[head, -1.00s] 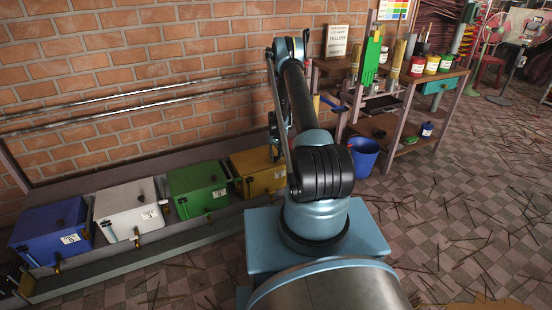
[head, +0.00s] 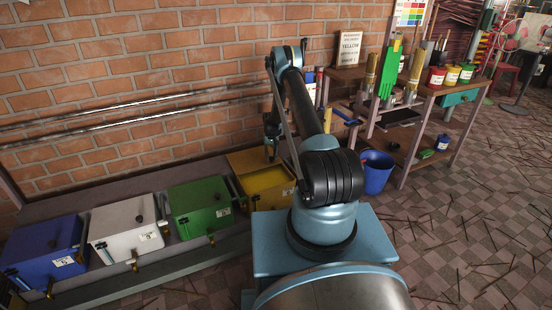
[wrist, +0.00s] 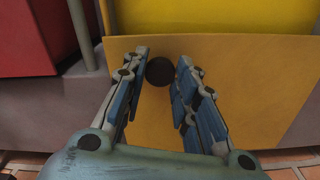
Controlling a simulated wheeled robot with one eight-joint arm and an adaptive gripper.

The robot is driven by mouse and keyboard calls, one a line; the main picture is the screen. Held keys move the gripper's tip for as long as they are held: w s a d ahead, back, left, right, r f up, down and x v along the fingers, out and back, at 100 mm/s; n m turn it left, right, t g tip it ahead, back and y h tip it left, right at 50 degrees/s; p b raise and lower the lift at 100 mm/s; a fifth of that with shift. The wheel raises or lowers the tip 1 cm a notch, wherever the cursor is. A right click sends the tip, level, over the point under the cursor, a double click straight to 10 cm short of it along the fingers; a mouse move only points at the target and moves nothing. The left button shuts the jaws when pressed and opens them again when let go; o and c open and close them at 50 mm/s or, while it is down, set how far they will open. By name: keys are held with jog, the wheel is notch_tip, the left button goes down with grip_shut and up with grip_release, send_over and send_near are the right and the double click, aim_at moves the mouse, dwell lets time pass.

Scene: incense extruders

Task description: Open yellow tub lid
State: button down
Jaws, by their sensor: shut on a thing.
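The yellow tub (head: 267,199) stands at the right end of the visible tub row, partly behind my arm in the head view. Its lid (head: 246,157) is raised at the wall side, and bright yellow shows inside. In the wrist view the lid (wrist: 235,95) is a broad orange-yellow panel with a dark round knob (wrist: 159,71). My gripper (wrist: 163,66) has its fingers on both sides of this knob, shut on it. Bright yellow (wrist: 220,15) shows beyond the lid's edge. In the head view my gripper (head: 271,150) is small and partly hidden.
Green (head: 200,205), white (head: 128,232) and blue (head: 45,250) tubs stand left, lids down. A red tub (wrist: 35,40) shows beside the lid in the wrist view. A brick wall is behind. A blue bucket (head: 377,172) and a workbench (head: 440,105) stand right. Thin sticks litter the floor.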

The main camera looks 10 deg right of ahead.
jog(key=shift+w+a, duration=0.25)
jog(key=c, duration=1.3)
grip_release()
jog(key=shift+d, duration=0.1)
jog(key=shift+d, duration=0.1)
jog(key=shift+r, duration=0.25)
notch_tip(320, 180, up, 11)
jog(key=shift+r, duration=0.2)
